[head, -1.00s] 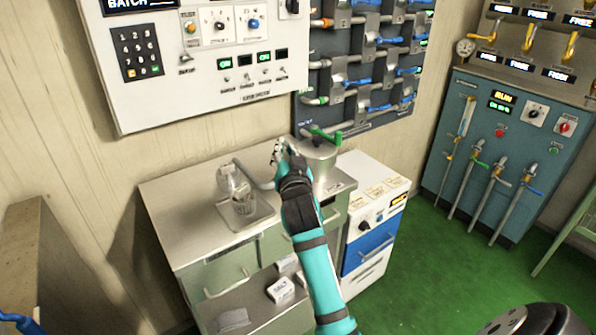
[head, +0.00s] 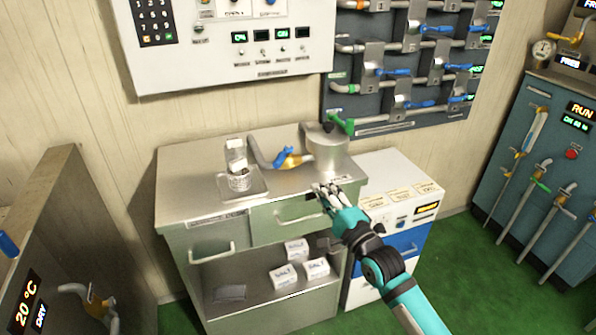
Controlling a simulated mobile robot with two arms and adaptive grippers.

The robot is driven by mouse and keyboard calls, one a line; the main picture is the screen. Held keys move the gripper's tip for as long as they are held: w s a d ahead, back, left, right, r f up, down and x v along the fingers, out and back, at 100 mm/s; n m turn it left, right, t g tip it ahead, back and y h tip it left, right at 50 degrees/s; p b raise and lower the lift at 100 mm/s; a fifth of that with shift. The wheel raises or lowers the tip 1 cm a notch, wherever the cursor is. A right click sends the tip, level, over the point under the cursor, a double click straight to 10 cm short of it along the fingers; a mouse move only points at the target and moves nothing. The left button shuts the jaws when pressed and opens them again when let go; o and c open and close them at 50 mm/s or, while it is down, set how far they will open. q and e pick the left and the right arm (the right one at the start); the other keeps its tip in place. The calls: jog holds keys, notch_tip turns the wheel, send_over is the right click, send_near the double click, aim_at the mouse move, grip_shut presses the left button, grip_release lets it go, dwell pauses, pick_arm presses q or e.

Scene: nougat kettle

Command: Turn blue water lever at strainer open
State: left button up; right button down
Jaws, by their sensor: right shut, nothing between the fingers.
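A blue lever (head: 283,155) sits on a brass valve (head: 297,161) in the bent grey pipe (head: 262,152) on the steel counter. The pipe runs between a round steel pot (head: 327,150) at the right and the area of a small mesh strainer basket (head: 240,181) at the left. My right gripper (head: 327,190) is in front of the counter's front edge, below and right of the blue lever and apart from it. Its fingers look shut with nothing between them. My left gripper is not in view.
The counter (head: 195,170) has bare top at left. A green lever (head: 341,123) stands by the pot. Drawers and white salt boxes (head: 285,276) are below. A white cabinet (head: 400,180) stands right. A valve board (head: 400,70) hangs behind.

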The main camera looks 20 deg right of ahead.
send_near(284, 154)
jog(key=w+d+f, duration=0.2)
jog(key=w+d, duration=0.1)
jog(key=a, duration=0.1)
jog(key=w+a+r, duration=0.1)
jog(key=a, duration=0.1)
jog(key=shift+w+p, duration=0.3)
jog(key=shift+p, duration=0.05)
jog(key=shift+w+a+r, duration=0.1)
jog(key=shift+a, duration=0.05)
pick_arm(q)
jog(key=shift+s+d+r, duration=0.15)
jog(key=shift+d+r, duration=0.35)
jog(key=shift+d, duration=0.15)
pick_arm(e)
jog(key=shift+w+a, duration=0.1)
